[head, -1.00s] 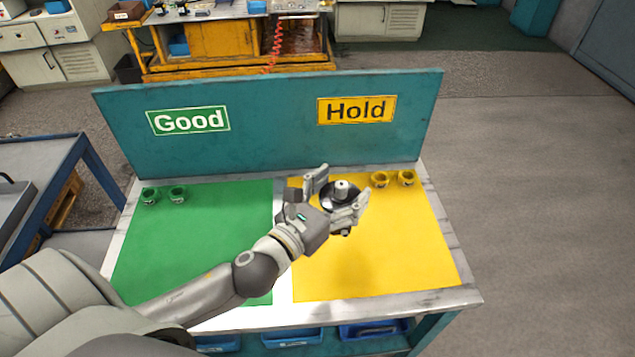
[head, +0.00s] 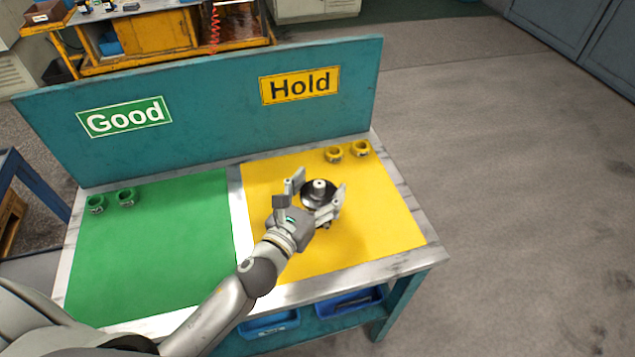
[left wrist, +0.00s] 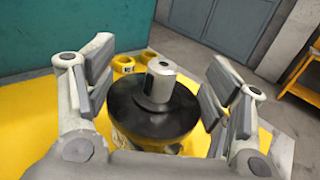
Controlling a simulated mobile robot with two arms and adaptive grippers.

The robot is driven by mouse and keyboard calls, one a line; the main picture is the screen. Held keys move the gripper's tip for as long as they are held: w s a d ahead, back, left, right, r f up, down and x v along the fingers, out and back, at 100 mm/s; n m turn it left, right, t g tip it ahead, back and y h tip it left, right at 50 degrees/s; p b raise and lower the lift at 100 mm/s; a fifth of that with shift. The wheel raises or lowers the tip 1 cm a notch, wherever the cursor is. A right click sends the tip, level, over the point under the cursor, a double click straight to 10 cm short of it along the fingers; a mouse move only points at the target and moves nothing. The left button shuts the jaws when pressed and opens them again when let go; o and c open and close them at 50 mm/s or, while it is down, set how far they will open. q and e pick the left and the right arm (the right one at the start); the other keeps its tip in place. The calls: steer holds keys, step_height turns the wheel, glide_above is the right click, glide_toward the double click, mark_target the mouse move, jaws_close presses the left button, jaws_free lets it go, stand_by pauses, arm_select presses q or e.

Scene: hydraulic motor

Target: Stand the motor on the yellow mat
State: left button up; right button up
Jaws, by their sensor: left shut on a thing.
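The motor (head: 318,193) has a black round flange and a light metal shaft pointing up. It is over the yellow mat (head: 380,225), upright or nearly so; I cannot tell whether its base touches the mat. My left gripper (head: 317,197) is shut on the motor, with one finger on each side of it. In the left wrist view the motor (left wrist: 153,112) sits between the two fingers, and its lower body is mostly hidden under the flange. My right gripper is not in view.
Two yellow rings (head: 347,152) stand at the back of the yellow mat. The green mat (head: 160,240) with two green rings (head: 111,199) lies to the left. A teal back panel (head: 220,120) with "Good" and "Hold" signs closes the rear. The mat's right and front areas are clear.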

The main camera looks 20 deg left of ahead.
arm_select(q)
steer(key=shift+r, duration=0.15)
steer(key=o, duration=1.6)
steer(key=shift+f, duration=0.35)
steer(key=o, duration=0.5)
steer(key=shift+s+r, duration=0.1)
steer(key=shift+r, duration=0.15)
steer(key=shift+s, duration=0.25)
steer(key=s+a+b, duration=0.2)
steer(key=s+b, duration=0.1)
steer(key=s, duration=0.8)
steer(key=shift+s+a+b, duration=0.15)
steer(key=shift+a+b, duration=0.05)
steer(key=shift+b, duration=0.15)
